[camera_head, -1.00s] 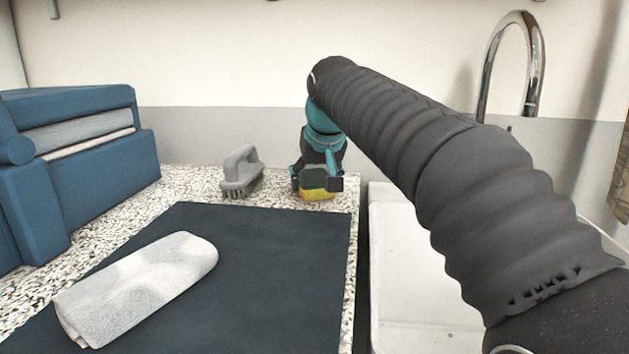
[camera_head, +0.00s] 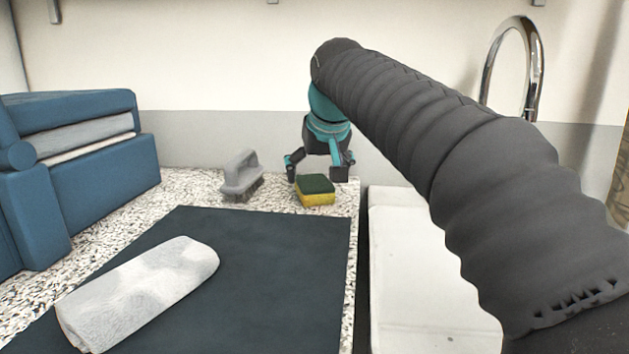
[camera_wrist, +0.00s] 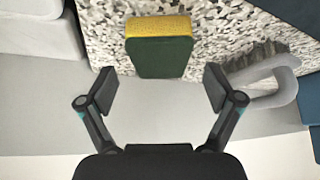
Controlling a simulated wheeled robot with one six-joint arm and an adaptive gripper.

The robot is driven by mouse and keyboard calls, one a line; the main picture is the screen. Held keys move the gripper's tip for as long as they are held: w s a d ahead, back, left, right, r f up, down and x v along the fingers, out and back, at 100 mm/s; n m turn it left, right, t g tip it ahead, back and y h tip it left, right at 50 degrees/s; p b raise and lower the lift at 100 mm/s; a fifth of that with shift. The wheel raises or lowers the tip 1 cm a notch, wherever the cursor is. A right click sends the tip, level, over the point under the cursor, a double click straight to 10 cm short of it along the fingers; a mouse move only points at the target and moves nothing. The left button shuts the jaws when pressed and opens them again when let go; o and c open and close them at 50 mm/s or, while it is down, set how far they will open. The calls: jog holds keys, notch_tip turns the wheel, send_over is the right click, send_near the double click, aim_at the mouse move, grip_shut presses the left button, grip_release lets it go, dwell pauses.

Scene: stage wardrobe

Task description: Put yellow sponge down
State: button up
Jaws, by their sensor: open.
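The yellow sponge (camera_head: 316,193) with a dark green top lies flat on the speckled counter, near its right edge and behind the dark mat. It also shows in the wrist view (camera_wrist: 158,28), green side toward the camera and a yellow side beyond. My gripper (camera_head: 320,172) is open and empty, just above and behind the sponge. In the wrist view my gripper's two fingers (camera_wrist: 158,90) are spread wide, apart from the sponge, which lies ahead of the gap between them.
A grey brush (camera_head: 241,176) stands left of the sponge. A rolled white towel (camera_head: 140,292) lies on the dark mat (camera_head: 270,270). A blue padded case (camera_head: 95,175) stands at left. A white sink (camera_head: 405,240) with a chrome faucet (camera_head: 537,70) is at right.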

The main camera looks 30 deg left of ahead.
jog(key=v, duration=0.8)
jog(key=shift+r+p, duration=0.25)
jog(key=shift+p, duration=0.05)
jog(key=shift+s, duration=0.1)
